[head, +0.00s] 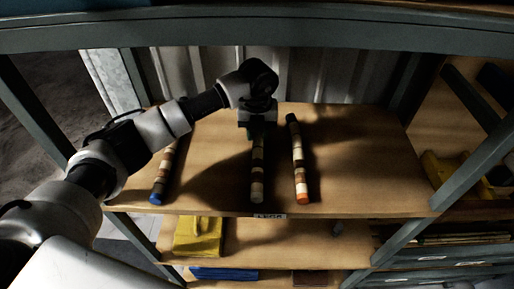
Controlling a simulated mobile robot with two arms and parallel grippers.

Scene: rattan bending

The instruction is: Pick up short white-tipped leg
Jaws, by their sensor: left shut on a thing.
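The white-tipped leg (257,175) is a banded brown, black and cream stick in the middle of the wooden shelf, with its pale end toward the front edge. My left gripper (257,134) is over its far end and shut on it; the fingers and that end are mostly hidden by the gripper body. The leg appears to lie along the shelf, and I cannot tell whether it is lifted. A blue-tipped leg (164,172) lies to the left, partly behind my arm. An orange-tipped leg (299,165) lies close to the right. My right gripper is not in view.
The shelf (365,170) is clear on its right side. Metal posts and a top beam (300,30) frame it. Another yellow object (443,170) sits at the far right.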

